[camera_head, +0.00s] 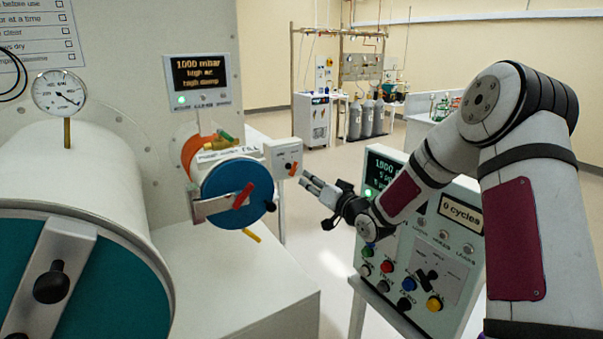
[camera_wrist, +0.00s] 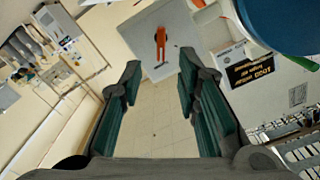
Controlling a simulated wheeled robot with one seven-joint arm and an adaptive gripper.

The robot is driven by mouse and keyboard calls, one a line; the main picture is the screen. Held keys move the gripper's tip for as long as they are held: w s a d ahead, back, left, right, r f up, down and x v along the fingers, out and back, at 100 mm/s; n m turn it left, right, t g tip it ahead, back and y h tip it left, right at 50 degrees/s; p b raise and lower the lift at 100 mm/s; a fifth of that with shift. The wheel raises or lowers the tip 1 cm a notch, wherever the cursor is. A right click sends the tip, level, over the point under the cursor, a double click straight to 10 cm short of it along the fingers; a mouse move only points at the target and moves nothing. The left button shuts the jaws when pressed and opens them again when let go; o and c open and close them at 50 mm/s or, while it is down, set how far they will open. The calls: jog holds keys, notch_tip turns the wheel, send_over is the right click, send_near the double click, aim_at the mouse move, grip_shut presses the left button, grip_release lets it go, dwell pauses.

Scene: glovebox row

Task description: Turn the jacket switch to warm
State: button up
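A small pale switch box (camera_head: 279,155) with an orange knob (camera_head: 294,168) stands just right of the round blue door in the head view. Its lettering is too small to read. In the wrist view the orange knob (camera_wrist: 161,45) shows on the grey box face (camera_wrist: 140,38), beyond and between the fingertips. My gripper (camera_head: 305,181) is in front of the box, its fingers pointing at the knob. In the wrist view my gripper (camera_wrist: 158,68) is open, with nothing between its fingers. The fingers look apart from the knob.
The blue round door (camera_head: 232,192) with a red handle is close left of my gripper. A control panel (camera_head: 420,240) with coloured buttons stands under my arm. A display (camera_head: 197,78) reads 1000 mbar. A large teal-ended cylinder (camera_head: 110,270) fills the lower left.

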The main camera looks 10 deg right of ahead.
aim_at(295, 170)
jog(key=x, duration=0.8)
jog(key=shift+w+a, duration=0.1)
jog(key=shift+w, duration=0.05)
grip_shut()
